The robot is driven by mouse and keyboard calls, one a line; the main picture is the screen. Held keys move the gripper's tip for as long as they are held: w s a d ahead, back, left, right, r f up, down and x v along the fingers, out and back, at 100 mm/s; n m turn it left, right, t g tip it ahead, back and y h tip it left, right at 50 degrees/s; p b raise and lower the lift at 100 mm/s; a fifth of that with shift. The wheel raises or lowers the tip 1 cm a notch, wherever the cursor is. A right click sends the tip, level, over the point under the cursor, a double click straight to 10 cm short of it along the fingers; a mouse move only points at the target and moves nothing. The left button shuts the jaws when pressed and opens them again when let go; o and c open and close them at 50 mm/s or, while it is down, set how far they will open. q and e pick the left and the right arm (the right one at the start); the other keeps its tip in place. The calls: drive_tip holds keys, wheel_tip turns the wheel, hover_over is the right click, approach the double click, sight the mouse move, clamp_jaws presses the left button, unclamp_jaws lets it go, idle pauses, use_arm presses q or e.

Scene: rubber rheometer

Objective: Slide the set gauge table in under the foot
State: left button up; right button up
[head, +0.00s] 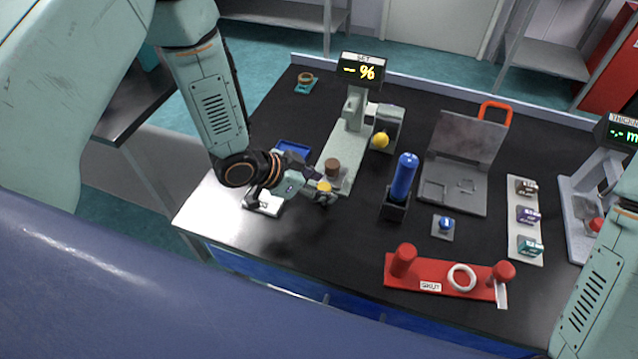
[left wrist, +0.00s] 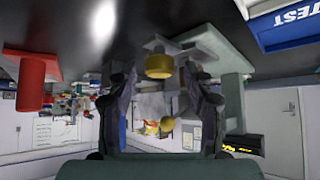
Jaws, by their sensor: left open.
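I cannot clearly make out the foot. My left gripper (head: 318,184) is open at the gold knob. In the left wrist view the knob (left wrist: 158,64) shows between the open fingers (left wrist: 160,88); contact cannot be told. My right gripper is out of view.
A blue tray (head: 294,148) and a white plate (head: 266,207) lie close to my left gripper. A blue cylinder in a black holder (head: 395,206) stands to the right. A red rack (head: 440,280) is nearer the front, and an open grey case (head: 455,165) is behind.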

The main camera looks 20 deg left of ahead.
use_arm(q)
drive_tip(key=shift+c, duration=0.3)
clamp_jaws()
idle(0.3)
